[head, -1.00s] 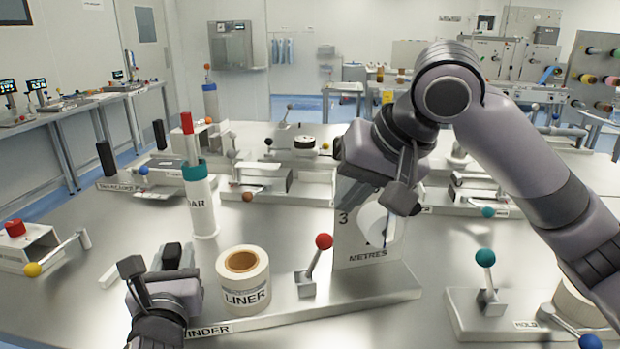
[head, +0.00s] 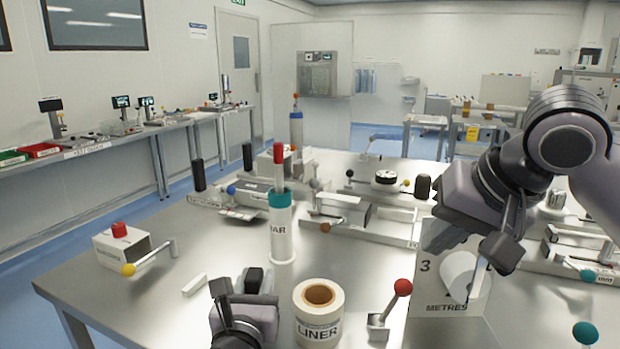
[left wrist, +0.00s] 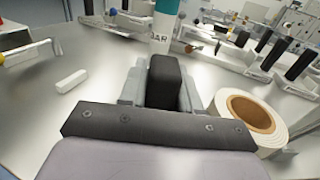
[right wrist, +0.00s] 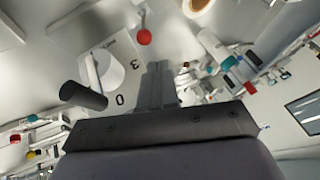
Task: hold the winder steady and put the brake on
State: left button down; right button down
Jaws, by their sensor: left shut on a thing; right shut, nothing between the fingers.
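My left gripper (head: 251,283) is shut on a black upright grip left of the LINER roll; the left wrist view shows this grip (left wrist: 164,80) between the fingers. My right gripper (head: 440,238) is shut and empty by the top of the METRES panel, apart from the red ball. The right wrist view also shows the red ball (right wrist: 144,37). The winder's base is mostly below the head view.
A white bottle with a teal collar and red top (head: 281,225) stands behind my left gripper. A box with a red button and yellow-knobbed crank (head: 125,248) is at the left. A small white block (head: 194,285) lies nearby. A teal-balled lever (head: 586,334) stands at lower right.

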pick_arm(q)
jog(key=c, duration=0.7)
grip_release()
jog(key=shift+f, duration=0.3)
jog(key=shift+r, duration=0.15)
jog(key=shift+s, duration=0.1)
jog(key=s, duration=1.1)
jog(key=shift+s+a, duration=0.25)
jog(key=shift+s, duration=0.15)
jog(key=shift+s, duration=0.1)
